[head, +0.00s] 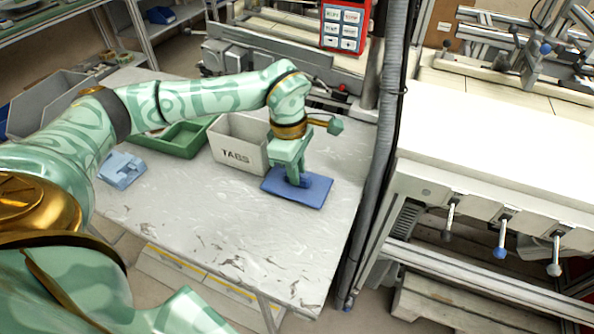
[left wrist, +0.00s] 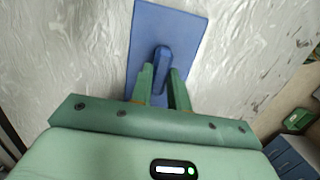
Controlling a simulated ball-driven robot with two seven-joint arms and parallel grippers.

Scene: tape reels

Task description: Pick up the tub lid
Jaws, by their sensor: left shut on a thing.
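The tub lid (head: 312,190) is a flat blue rectangle on the grey table, just right of the white tub marked TABS (head: 236,156). In the left wrist view the lid (left wrist: 180,30) has a raised blue handle (left wrist: 162,62) at its middle. My left gripper (head: 298,180) points down over the lid. Its green fingers (left wrist: 163,82) are shut on the handle, one on each side. The lid looks flat on or very close to the table; I cannot tell if there is a gap. My right gripper is not in view.
A green tray (head: 184,140) stands left of the tub, and a light blue object (head: 122,170) lies at the table's left. A grey vertical post (head: 378,150) runs along the table's right edge. The front of the table (head: 240,230) is clear.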

